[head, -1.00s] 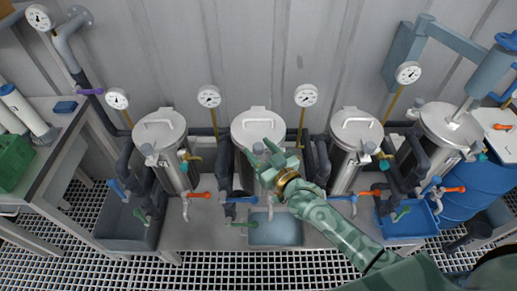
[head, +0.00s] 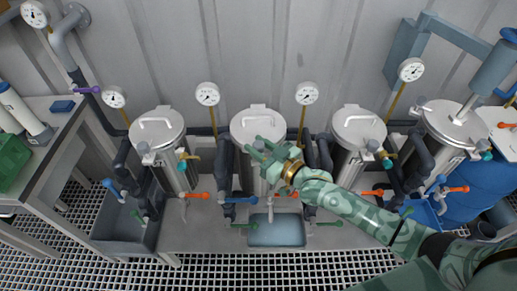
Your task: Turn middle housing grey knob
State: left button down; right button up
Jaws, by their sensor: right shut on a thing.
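The middle housing (head: 258,121) is a steel cylinder with a round lid and handle, upright at the centre of the row in the head view. My right gripper (head: 258,152), patterned green with a gold wrist ring, reaches in from the lower right at the front of this housing, just below the lid rim. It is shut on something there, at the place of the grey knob. The fingers cover most of that spot, so I cannot make out the knob's shape or angle. My left gripper is not in view.
Similar housings stand left (head: 157,130) and right (head: 359,128) of the middle one. Dark pipes and an orange-handled tap (head: 198,195) are close by. A basin (head: 276,231) with bluish content lies below. A green-handled valve (head: 244,226) sits beside it. Pressure gauges (head: 207,94) stand behind.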

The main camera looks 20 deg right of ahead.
jog(key=shift+w+f+n+g+y+b, duration=0.1)
jog(key=shift+n+g+y+b, duration=0.6)
jog(key=shift+n+y+b, duration=0.25)
jog(key=shift+g+y+b, duration=0.3)
jog(key=shift+y, duration=0.15)
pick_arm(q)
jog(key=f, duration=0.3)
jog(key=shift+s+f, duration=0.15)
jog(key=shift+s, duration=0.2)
pick_arm(e)
jog(key=shift+r, duration=0.2)
jog(key=o, duration=1)
jog(key=shift+c, duration=0.2)
jog(key=shift+f, duration=0.1)
pick_arm(q)
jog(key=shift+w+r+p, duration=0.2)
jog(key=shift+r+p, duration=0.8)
jog(key=shift+p, duration=0.05)
pick_arm(e)
jog(key=v, duration=1.6)
jog(key=shift+s, duration=0.2)
